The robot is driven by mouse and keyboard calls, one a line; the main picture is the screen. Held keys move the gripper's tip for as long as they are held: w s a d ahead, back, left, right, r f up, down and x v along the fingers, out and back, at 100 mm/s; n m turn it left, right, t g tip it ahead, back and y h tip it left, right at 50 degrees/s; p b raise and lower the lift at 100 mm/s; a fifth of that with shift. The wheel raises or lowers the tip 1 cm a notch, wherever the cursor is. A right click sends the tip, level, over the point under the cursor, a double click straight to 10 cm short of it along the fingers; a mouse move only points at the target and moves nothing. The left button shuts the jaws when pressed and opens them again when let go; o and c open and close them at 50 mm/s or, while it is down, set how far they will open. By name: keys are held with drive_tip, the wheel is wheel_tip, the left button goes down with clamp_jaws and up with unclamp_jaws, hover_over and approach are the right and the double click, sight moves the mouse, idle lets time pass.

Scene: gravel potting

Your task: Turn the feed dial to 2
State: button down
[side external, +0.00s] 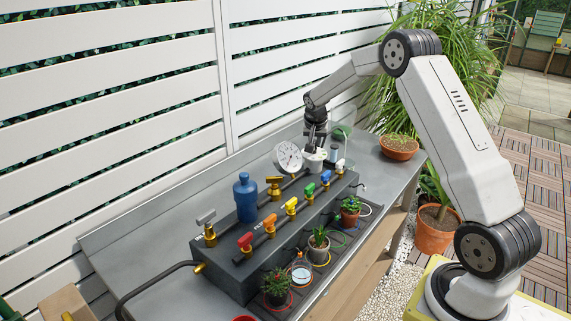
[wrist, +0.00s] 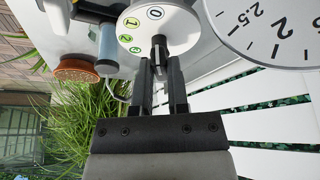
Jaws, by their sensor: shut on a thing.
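The feed dial (wrist: 180,28) is a white disc near the top of the wrist view. Numbered circles in green and yellow lie along its left side; 0 and 1 are readable, and the others are small and turned. My gripper (wrist: 159,66) is shut on the dial's dark knob (wrist: 158,44), with one finger on each side. Which number is selected cannot be told. In the side view my gripper (side external: 316,146) points down onto the white dial (side external: 313,161) at the far end of the dark manifold block; its fingers partly hide the knob.
A round white gauge (side external: 289,157) stands close beside the dial; it also shows in the wrist view (wrist: 275,30). Small potted plants (side external: 319,245) line the front.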

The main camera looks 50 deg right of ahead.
drive_tip(key=shift+n, duration=0.3)
drive_tip(key=shift+s+d+n+t+y, duration=0.1)
drive_tip(key=shift+n+t+y, duration=0.15)
drive_tip(key=shift+n, duration=0.55)
drive_tip(key=shift+s+d+n+t+y, duration=0.15)
drive_tip(key=shift+n+y, duration=0.1)
drive_tip(key=shift+n, duration=0.55)
drive_tip(key=shift+n+t+y, duration=0.4)
drive_tip(key=shift+n+y, duration=0.4)
drive_tip(key=shift+n, duration=1.2)
drive_tip(key=n, duration=0.2)
drive_tip(key=n+y, duration=0.1)
drive_tip(key=shift+d+n, duration=0.25)
drive_tip(key=shift+n, duration=0.05)
drive_tip(key=shift+d+n+y, duration=0.15)
drive_tip(key=shift+n+y, duration=0.65)
drive_tip(key=shift+n, duration=1.1)
drive_tip(key=c, duration=0.6)
unclamp_jaws()
